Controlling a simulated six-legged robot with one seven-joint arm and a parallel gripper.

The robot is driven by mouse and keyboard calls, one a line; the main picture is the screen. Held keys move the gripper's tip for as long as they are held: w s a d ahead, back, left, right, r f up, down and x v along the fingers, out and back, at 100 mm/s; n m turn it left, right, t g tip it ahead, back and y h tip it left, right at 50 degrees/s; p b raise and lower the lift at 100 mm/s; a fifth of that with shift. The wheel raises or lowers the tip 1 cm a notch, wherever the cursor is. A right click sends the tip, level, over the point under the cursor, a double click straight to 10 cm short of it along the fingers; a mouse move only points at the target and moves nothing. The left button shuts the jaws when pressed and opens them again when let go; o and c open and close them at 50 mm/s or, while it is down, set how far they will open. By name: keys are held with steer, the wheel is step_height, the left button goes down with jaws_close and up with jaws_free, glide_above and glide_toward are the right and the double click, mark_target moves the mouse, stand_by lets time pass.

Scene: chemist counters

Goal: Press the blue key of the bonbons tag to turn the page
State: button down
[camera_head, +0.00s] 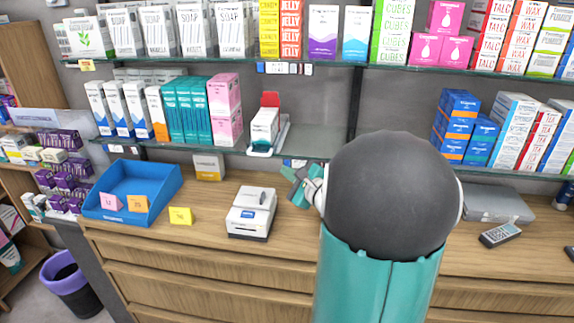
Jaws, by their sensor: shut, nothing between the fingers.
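My gripper (297,181) is teal and grey, in the middle of the view, in front of the gap between the counter top and the glass shelf. Its fingers are shut and empty, pointing up and left. Neither tag's writing is readable, so I cannot tell which one is for bonbons.
My arm's dark round joint hides part of the shelves and counter at right. A white device (251,213) and a blue tray (132,192) stand on the wooden counter (200,250). A white dispenser (265,130) with a red top stands on the shelf above the gripper.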

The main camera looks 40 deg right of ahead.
stand_by(0.7)
steer(key=shift+w+d, duration=0.25)
steer(key=shift+d, duration=0.1)
steer(key=shift+w+d, duration=0.3)
steer(key=shift+d, duration=0.05)
stand_by(0.8)
steer(key=shift+s+a, duration=0.55)
steer(key=shift+a, duration=0.1)
stand_by(0.3)
steer(key=shift+s+a, duration=0.8)
steer(key=shift+a, duration=0.2)
steer(key=shift+s+a, duration=0.75)
steer(key=shift+a, duration=0.25)
steer(key=shift+a, duration=0.1)
